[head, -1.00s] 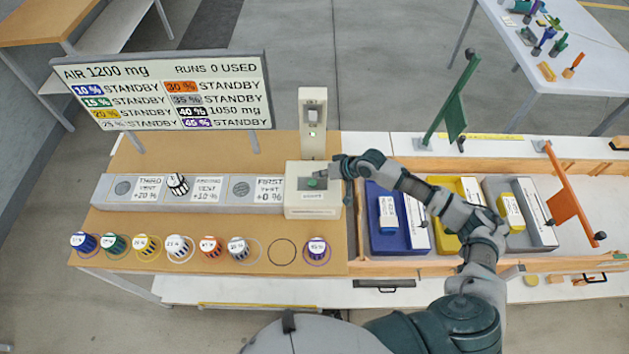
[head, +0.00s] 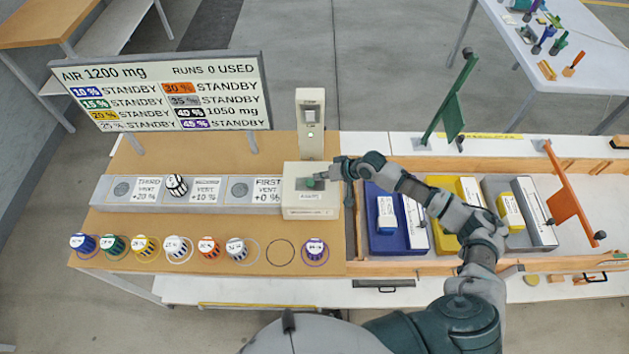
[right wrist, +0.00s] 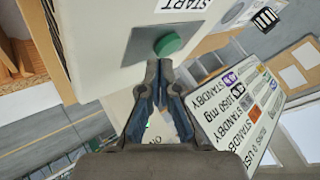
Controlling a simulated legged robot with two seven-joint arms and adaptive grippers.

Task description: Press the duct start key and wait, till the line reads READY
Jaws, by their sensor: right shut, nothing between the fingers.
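The green start key (head: 310,183) sits on a grey plate on top of the cream press box (head: 312,205); it also shows in the right wrist view (right wrist: 167,44), beside the word START. My right gripper (head: 322,176) is shut and empty, with its fingertips (right wrist: 158,66) right at the key's edge. I cannot tell whether they touch it. The small line on the box front is too small to read. The sign board (head: 165,92) reads AIR 1200 mg and RUNS 0 USED; the 40 % row shows 1050 mg, the others STANDBY. My left gripper is out of view.
A grey duct (head: 214,190) with labelled vents runs left from the box, with a black-and-white jar (head: 176,184) on it. Several coloured jars (head: 144,245) stand along the front. Blue (head: 385,241), yellow and grey trays lie right, near green and orange flags.

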